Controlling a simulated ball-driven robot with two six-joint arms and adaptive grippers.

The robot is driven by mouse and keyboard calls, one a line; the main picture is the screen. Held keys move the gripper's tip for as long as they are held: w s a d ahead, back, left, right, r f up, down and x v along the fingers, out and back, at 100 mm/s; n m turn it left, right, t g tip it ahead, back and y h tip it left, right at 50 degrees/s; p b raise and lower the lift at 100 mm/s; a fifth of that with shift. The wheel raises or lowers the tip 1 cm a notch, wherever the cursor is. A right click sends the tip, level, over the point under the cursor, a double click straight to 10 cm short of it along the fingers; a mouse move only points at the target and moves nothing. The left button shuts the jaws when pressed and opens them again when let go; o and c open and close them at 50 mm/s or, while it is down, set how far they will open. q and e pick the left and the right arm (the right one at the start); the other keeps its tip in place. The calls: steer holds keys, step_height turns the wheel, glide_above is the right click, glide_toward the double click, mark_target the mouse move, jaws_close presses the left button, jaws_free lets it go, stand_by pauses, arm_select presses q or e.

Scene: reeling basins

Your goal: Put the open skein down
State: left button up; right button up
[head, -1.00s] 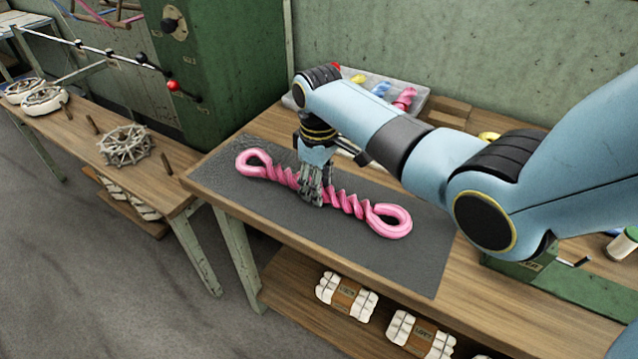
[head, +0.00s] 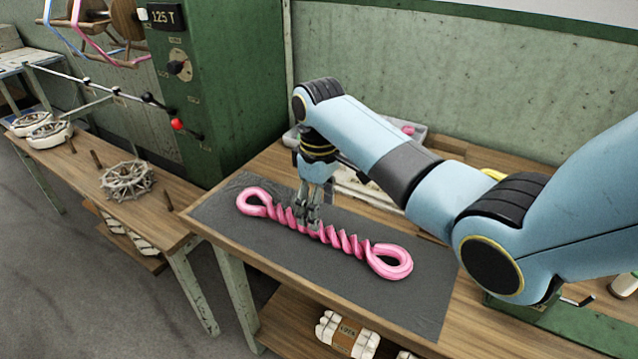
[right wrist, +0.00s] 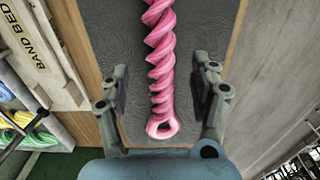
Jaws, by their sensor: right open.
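The pink skein (head: 347,242) lies twisted on the dark grey mat (head: 405,303), with a loop at each end. In the right wrist view the skein (right wrist: 160,70) runs away from me between the spread fingers, its near loop at the bottom. My right gripper (head: 311,224) points down over the middle of the skein and hides a short part of it. Its fingers (right wrist: 162,80) are open, one on each side of the skein, and I see a gap on both sides. My left gripper is not in view.
A grey tray (head: 292,137) stands behind the mat, partly hidden by my arm. A green machine cabinet (head: 225,85) rises at the back left. A lower bench (head: 85,165) with a spoked wheel (head: 127,180) is at the left. The mat around the skein is bare.

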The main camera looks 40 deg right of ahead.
step_height(320, 180, up, 7)
steer(key=shift+a+f, duration=0.1)
stand_by(0.7)
